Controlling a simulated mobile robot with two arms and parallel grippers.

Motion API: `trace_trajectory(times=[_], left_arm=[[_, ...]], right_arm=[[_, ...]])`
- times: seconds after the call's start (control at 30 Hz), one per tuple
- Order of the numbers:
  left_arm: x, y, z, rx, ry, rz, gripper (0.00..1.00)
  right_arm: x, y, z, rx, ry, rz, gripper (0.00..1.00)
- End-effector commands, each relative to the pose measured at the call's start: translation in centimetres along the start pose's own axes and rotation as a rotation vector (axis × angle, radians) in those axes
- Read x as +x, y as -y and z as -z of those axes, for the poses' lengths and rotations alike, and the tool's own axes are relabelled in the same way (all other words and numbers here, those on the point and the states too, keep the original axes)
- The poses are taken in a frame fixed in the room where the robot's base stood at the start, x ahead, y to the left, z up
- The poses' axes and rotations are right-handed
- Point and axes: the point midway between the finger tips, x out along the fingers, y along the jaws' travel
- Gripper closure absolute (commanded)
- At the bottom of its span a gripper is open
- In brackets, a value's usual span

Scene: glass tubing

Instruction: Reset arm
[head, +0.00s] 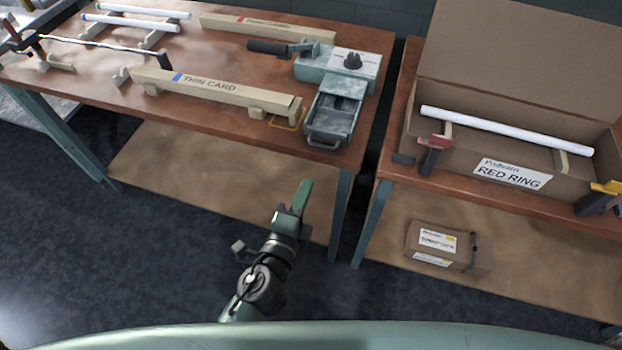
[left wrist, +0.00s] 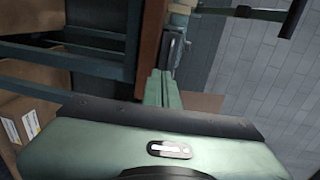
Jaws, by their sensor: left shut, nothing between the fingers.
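My left gripper (head: 304,188) is shut and empty. My right gripper is in neither view.
The left bench carries a beam marked THIN CARD (head: 215,87), white tubes on rests and a green machine with a drawer (head: 333,115). The right bench holds an open RED RING carton (head: 512,175) with a white tube. A small box (head: 437,246) is on the lower shelf.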

Motion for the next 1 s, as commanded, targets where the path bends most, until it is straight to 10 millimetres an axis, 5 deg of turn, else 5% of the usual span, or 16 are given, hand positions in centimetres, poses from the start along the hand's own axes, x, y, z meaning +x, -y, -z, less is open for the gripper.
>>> trace_trajectory(times=[0.2,0.57,0.67,0.77,1.0], left_arm=[[-3.1,-0.2,0.0,-0.001,-0.001,-0.002,1.00],[-3.7,-0.8,-0.1,-0.011,0.001,-0.017,1.00],[-3.4,-4.1,-0.5,-0.061,0.008,-0.082,1.00],[-3.5,-10.2,-1.5,-0.160,0.031,-0.200,1.00],[-8.0,-27.7,-5.1,-0.507,0.202,-0.540,1.00]], right_arm=[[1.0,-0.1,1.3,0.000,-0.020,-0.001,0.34],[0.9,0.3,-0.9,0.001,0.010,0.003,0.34],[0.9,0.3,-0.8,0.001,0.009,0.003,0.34],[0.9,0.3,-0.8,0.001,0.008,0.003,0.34],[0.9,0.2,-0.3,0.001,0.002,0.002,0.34]])
